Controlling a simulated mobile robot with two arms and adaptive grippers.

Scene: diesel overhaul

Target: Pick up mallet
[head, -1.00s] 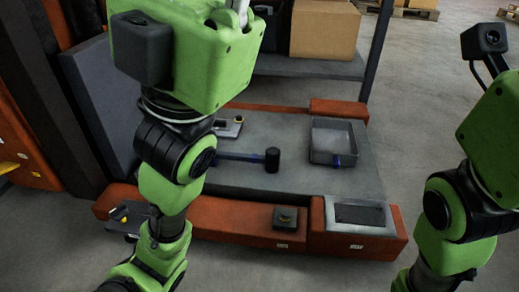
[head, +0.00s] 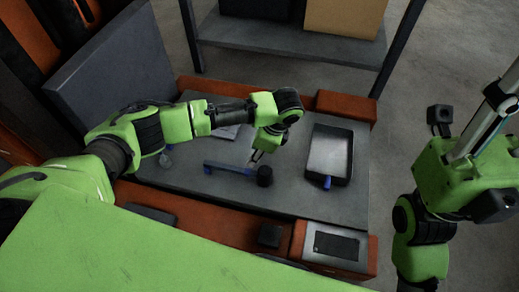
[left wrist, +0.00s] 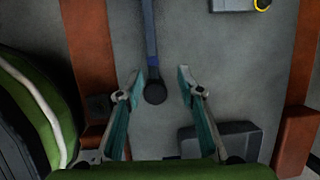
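The mallet has a dark round head (head: 265,180) and a blue handle (head: 226,167). It lies on the grey top of the low platform, handle pointing left in the head view. My left gripper (head: 257,155) hangs just above the mallet near its head. In the left wrist view my left gripper (left wrist: 162,73) is open and empty. The mallet head (left wrist: 155,94) shows between its two fingers, nearer the left one, with the handle (left wrist: 150,40) running up. My right arm is at the right edge of the head view; its fingers (head: 482,122) show only partly, pointing up.
A grey tray (head: 342,155) with a blue part at its edge stands right of the mallet; it also shows in the left wrist view (left wrist: 245,132). Orange beams (head: 345,104) edge the platform. A flat grey part (head: 228,132) lies behind the handle. A shelf (head: 290,42) stands behind.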

